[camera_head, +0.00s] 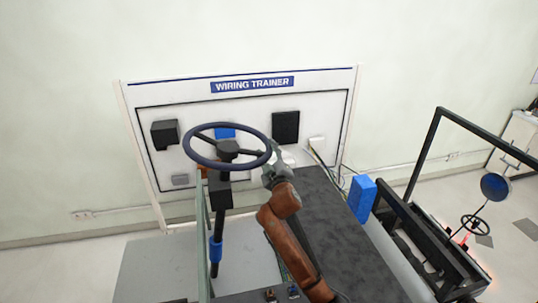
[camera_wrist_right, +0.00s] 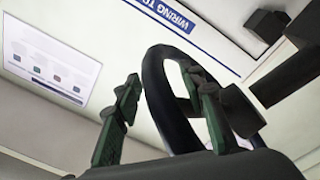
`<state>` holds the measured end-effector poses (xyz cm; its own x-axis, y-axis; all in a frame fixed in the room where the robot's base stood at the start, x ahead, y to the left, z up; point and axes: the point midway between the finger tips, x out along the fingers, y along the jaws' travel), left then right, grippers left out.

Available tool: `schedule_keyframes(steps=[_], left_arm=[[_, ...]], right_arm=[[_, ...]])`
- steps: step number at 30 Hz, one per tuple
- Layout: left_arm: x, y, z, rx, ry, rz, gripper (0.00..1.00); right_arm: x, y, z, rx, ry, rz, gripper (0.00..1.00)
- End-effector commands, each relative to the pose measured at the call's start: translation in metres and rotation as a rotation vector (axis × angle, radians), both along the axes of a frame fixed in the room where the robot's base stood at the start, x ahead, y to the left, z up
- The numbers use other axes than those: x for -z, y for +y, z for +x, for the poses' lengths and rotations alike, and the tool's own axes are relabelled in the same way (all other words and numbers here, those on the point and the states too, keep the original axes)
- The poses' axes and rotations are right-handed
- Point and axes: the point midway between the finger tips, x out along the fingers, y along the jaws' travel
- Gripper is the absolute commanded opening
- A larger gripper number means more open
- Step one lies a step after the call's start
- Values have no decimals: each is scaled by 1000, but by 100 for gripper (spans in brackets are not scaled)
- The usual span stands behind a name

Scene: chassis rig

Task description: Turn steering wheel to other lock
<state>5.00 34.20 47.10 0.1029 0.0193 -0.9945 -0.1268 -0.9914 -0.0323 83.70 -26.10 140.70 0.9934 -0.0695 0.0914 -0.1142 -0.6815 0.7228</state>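The dark blue steering wheel (camera_head: 228,149) sits tilted on a black column (camera_head: 219,235) in the middle of the head view. My right gripper (camera_head: 274,158) is at the right side of its rim. In the right wrist view the rim (camera_wrist_right: 154,88) runs between the two green fingers of my right gripper (camera_wrist_right: 160,82). The fingers are wide apart, with a visible gap between the left finger and the rim. Contact with the right finger is unclear. My left gripper is not in view.
A WIRING TRAINER board (camera_head: 250,108) with dark boxes stands behind the wheel. A dark grey flat surface (camera_head: 340,235) lies right of my right arm. A blue block (camera_head: 361,198) and a black frame rig (camera_head: 440,250) are farther right.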

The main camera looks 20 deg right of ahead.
Motion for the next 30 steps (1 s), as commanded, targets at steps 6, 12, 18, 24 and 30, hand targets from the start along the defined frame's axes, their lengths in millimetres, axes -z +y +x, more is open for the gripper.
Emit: schedule_keyframes(steps=[6, 12, 18, 24, 30], left_arm=[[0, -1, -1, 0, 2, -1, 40], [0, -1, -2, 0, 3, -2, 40], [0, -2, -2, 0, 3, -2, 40], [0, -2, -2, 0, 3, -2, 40], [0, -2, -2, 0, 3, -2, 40]], right_arm=[[4, 2, -26, -1, 0, 0, 37], [7, 5, -68, -2, -1, 1, 37], [9, 7, -102, -1, -2, -1, 37], [10, 8, -116, 1, -1, 0, 37], [10, 8, -118, 1, -2, 0, 37]])
